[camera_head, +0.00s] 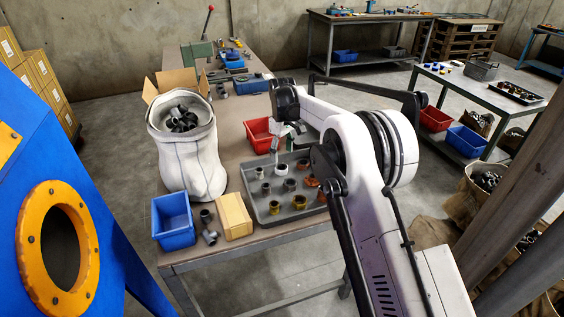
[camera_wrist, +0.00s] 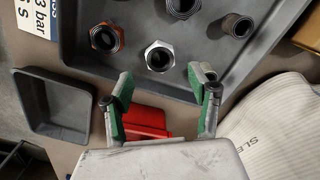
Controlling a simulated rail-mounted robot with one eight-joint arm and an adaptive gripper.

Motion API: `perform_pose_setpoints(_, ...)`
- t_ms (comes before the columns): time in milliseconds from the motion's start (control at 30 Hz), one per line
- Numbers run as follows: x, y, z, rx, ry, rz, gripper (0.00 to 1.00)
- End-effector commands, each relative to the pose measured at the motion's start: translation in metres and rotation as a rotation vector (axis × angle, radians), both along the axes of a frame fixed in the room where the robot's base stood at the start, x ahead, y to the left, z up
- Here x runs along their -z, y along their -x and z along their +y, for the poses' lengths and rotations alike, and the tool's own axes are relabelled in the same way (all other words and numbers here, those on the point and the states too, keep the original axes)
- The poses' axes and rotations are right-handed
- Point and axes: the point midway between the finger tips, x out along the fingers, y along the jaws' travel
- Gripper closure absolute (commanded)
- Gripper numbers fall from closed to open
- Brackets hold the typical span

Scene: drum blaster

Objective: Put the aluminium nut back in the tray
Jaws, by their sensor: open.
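The tray (camera_head: 262,218) also shows on the bench in the head view, partly hidden by my arm. My gripper (camera_wrist: 163,85) is open, with green pads on both fingers and nothing held between them. In the head view, my gripper (camera_head: 284,140) is above the tray's far side.
Other fittings stand in the tray, including a copper-coloured nut (camera_wrist: 105,38) and a dark piece (camera_wrist: 236,25). A red bin (camera_head: 262,133) is beyond the tray. A white sack (camera_head: 190,160), blue bin (camera_head: 174,222) and yellow block (camera_head: 235,214) stand left. A grey bin (camera_wrist: 52,103) is beside the tray.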

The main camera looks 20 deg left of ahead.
Motion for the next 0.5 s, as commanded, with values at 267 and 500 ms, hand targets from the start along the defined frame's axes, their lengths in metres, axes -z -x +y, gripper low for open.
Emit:
perform_pose_setpoints(267, -0.044, 0.000, 0.000, 0.000, 0.000, 0.000, 0.44)
perform_pose_setpoints(500, -0.055, 0.000, 0.000, 0.000, 0.000, 0.000, 0.44)
